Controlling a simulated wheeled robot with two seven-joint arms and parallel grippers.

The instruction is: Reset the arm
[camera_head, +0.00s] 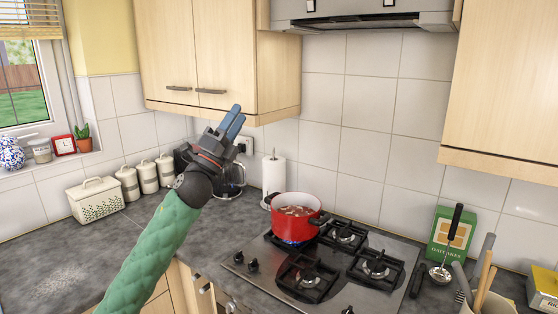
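My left gripper (231,119) is raised in the middle of the head view, in front of the tiled wall and just under the wooden upper cabinets. Its two blue fingers point up and to the right. They look close together, with nothing visible between them, but from this angle I cannot tell whether they fully meet. My green-sleeved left arm comes up from the bottom left. My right gripper is not in view.
A red pot (294,218) stands on the back left burner of the gas hob (335,287), with a blue flame under it. A paper towel roll (273,176), white canisters (128,184) and an oatcakes box (447,236) stand on the counter.

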